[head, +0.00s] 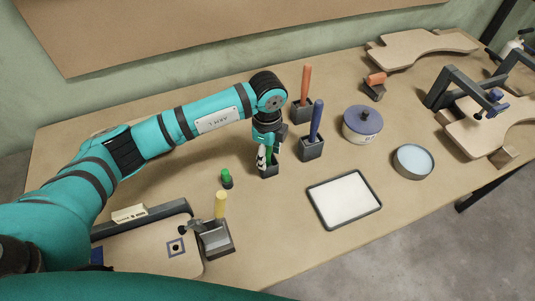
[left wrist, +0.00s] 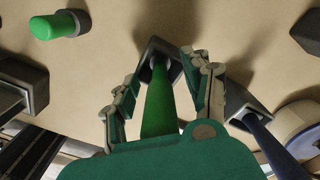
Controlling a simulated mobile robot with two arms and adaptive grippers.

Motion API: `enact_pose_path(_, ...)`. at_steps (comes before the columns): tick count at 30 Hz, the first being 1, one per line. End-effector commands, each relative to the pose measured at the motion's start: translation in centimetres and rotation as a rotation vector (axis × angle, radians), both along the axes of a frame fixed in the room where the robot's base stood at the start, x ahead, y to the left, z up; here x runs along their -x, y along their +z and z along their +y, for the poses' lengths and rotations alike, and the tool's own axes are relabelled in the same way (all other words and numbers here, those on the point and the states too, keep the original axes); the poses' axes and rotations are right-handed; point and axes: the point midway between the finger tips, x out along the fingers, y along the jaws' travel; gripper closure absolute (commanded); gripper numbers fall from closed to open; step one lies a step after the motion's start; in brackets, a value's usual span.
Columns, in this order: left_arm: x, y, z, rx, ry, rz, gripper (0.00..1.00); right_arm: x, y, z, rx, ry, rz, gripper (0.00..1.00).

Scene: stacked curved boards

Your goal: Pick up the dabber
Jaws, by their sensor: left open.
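A green handle (head: 271,158) stands in a small dark block holder (head: 269,171) near the middle of the table; I cannot tell for certain that it is the dabber. My left gripper (head: 266,156) is over it from above and partly hides it. In the left wrist view the green handle (left wrist: 160,100) rises from the holder (left wrist: 160,48) between the open fingers of the gripper (left wrist: 163,92). Gaps show on both sides of the handle. My right gripper is not in view.
An orange handle (head: 306,83) and a blue handle (head: 316,118) stand in similar holders close by. A small green-topped piece (head: 226,178) is left of the gripper. A lidded pot (head: 362,130), a white tray (head: 378,190) and a round dish (head: 413,162) lie to the right.

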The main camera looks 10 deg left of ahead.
Motion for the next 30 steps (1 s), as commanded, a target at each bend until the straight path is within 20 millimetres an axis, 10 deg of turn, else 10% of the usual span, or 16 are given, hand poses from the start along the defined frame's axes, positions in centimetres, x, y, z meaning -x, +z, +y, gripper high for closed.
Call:
enact_pose_path(14,0.0,0.0,0.0,0.000,0.000,0.000,1.00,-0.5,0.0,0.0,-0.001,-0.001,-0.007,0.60)
enact_pose_path(30,-0.1,2.3,0.0,0.002,0.000,-0.005,1.00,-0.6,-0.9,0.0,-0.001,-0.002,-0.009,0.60)
